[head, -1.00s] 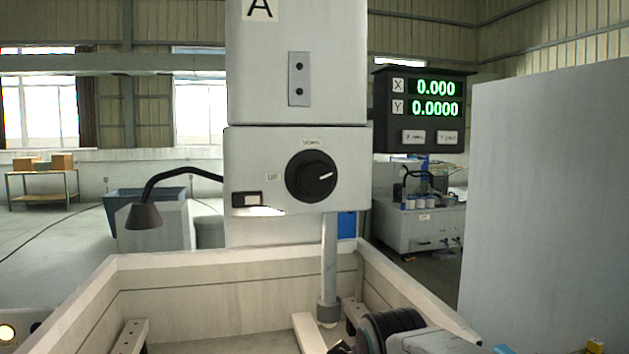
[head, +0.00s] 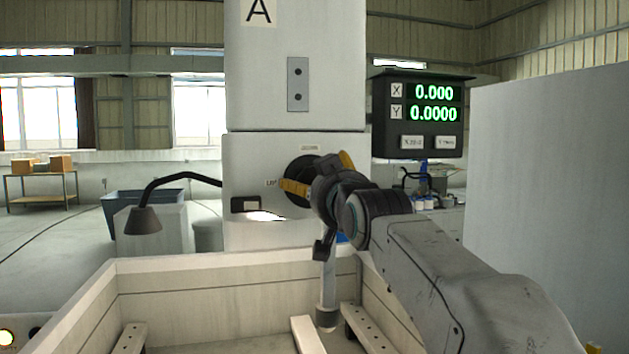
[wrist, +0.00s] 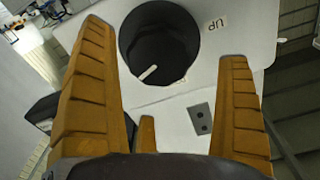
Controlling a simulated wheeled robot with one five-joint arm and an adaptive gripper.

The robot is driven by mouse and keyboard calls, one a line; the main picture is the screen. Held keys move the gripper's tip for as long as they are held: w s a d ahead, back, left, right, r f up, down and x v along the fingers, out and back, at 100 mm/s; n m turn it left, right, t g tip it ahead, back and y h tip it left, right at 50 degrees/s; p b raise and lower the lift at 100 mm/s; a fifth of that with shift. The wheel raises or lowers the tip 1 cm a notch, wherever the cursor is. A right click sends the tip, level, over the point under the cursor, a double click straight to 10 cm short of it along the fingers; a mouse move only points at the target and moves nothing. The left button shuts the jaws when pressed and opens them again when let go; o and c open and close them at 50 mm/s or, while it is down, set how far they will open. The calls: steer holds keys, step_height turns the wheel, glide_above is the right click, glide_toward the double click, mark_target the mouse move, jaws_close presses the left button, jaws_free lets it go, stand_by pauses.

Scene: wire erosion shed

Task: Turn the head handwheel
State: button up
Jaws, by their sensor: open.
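The head handwheel (head: 297,168) is a round black knob on the pale lower box of the machine head. My gripper covers much of it in the head view. In the wrist view the black knob (wrist: 160,38) shows between the two yellow fingers, with a white pointer mark at its lower left edge. My gripper (head: 318,174) is open in front of the wheel. In the wrist view the fingers (wrist: 165,50) stand on either side of it, with visible gaps, and I see no contact. An "UP" label (wrist: 214,24) shows beside the knob, upside down.
A black lamp on a bent arm (head: 146,216) is left of the head. A readout (head: 430,112) showing 0.000 and 0.0000 hangs at right. A pale open tank (head: 200,290) lies below, with a vertical rod (head: 328,290). A grey panel (head: 550,180) stands at right.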

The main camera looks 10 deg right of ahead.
steer(key=shift+w+p, duration=0.75)
steer(key=shift+w, duration=1.65)
steer(key=c, duration=1.2)
steer(key=shift+n, duration=0.4)
steer(key=n, duration=0.3)
steer(key=shift+b, duration=0.4)
steer(key=n, duration=0.3)
steer(key=shift+r+n, duration=0.1)
steer(key=shift+n, duration=0.3)
steer(key=n+b, duration=0.1)
steer(key=n, duration=0.5)
steer(key=shift+a+b, duration=0.1)
steer(key=shift+b, duration=0.25)
steer(key=shift+n, duration=0.3)
